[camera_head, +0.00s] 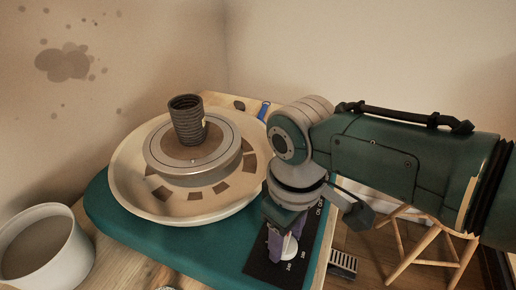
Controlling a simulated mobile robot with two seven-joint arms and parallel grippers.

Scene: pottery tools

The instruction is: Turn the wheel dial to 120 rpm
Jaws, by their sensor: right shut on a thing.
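The pottery wheel has a teal body (180,248) with a pale round splash pan and a wheel head. Its black dial panel (262,268) is at the front right corner, with white marks along its edge. The pale dial knob (290,246) shows partly at the fingers of my right gripper (283,250). The gripper points down from above, with its purple fingers shut on the knob. The gripper and wrist hide part of the knob and the upper panel, so I cannot read the setting. My left gripper is not in view.
A dark ribbed cylinder (187,121) stands on the wheel head. A pale bucket (42,245) is at the lower left. A wooden stool (425,246) stands at the right behind my arm. A small blue item (263,110) lies behind the wheel.

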